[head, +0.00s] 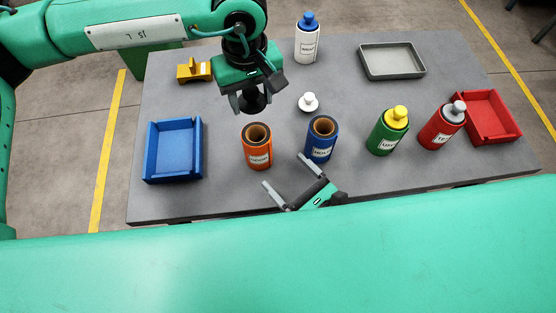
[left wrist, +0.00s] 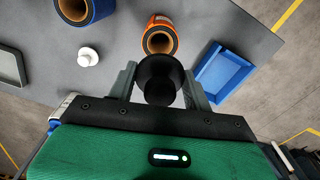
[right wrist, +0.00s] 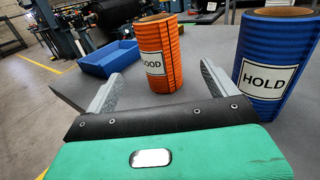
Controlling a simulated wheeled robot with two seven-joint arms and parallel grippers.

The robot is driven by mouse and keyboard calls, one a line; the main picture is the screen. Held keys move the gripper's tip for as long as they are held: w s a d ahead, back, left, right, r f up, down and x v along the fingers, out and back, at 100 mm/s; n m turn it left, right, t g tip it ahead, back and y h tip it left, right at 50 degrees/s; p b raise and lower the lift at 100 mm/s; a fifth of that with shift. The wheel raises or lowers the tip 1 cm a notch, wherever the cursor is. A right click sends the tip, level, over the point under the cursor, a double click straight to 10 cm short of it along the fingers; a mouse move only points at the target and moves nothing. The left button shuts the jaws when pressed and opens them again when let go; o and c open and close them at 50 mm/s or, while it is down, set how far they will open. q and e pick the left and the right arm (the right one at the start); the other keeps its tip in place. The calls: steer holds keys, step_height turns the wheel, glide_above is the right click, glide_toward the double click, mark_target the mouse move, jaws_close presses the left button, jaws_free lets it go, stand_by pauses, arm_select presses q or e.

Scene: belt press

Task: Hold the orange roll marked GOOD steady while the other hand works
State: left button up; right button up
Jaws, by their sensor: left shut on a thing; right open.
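The orange roll (head: 257,154) stands upright on the grey table with its hollow top uncovered. Its GOOD label shows in the right wrist view (right wrist: 162,55), and its open top shows in the left wrist view (left wrist: 160,38). My left gripper (head: 253,100) is shut on a black round plug (left wrist: 160,78), held in the air behind the roll in the head view and not touching it as far as I can see. My right gripper (head: 284,170) is open and empty, low at the front right of the orange roll. Its fingers (right wrist: 160,82) point towards the roll, apart from it.
A blue HOLD roll (head: 321,140) stands just right of the orange one. A white plug (head: 308,103) lies behind it. Green (head: 384,138) and red (head: 437,132) plugged rolls stand further right. A blue tray (head: 150,152) is at left, with clear table between it and the orange roll.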

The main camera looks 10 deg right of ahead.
steer(key=shift+x, duration=5.8)
steer(key=c, duration=1.4)
arm_select(q)
steer(key=m, duration=0.3)
steer(key=f+m, duration=0.1)
steer(key=m, duration=0.1)
steer(key=shift+m, duration=0.4)
glide_above(255, 128)
steer(key=s, duration=0.2)
step_height(255, 128, down, 7)
steer(key=shift+s+f, duration=0.1)
steer(key=shift+f, duration=1.1)
arm_select(e)
steer(key=shift+s+a, duration=0.1)
